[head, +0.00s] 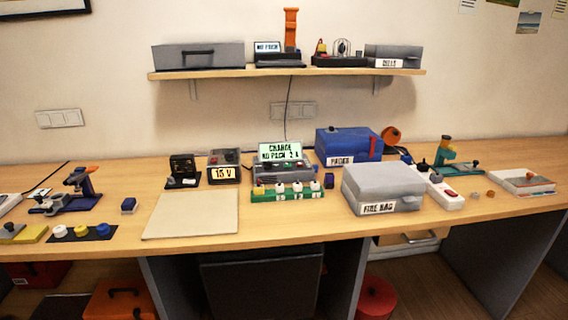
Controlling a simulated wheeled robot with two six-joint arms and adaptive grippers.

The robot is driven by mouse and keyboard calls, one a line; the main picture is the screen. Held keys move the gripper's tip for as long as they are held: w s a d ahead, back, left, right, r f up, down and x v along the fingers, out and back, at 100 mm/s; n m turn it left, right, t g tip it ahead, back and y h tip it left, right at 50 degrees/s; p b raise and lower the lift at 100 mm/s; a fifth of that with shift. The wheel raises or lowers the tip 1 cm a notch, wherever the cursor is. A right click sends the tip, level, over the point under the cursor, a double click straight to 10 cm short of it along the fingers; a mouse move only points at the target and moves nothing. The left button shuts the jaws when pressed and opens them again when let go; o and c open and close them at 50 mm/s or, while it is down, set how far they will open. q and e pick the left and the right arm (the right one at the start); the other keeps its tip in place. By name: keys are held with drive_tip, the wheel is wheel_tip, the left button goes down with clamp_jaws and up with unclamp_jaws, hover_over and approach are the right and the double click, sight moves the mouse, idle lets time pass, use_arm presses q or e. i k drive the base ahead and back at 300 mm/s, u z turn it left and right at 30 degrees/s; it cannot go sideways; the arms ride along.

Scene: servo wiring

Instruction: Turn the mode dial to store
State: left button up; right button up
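The grey charger (282,169) stands at the middle of the table. Its raised green-lit screen (280,151) reads "CHARGE", with "NO PACK" and "2 A" below. Small knobs or buttons show on the charger's upper face, one of them reddish; they are too small to tell which is the mode dial or where it points. A green strip (286,193) with several white-topped pieces stands right in front of the charger. Neither of my grippers is in view.
A 15 V supply (224,168) stands left of the charger, a blue box (348,147) and a grey "FIRE BAG" box (383,187) to its right. A bare beige mat (191,214) lies front left. A loaded shelf (286,72) hangs above.

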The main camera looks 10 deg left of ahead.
sight(267, 164)
drive_tip(key=u, duration=0.7)
drive_tip(key=i, duration=1.1)
drive_tip(key=z, duration=1.3)
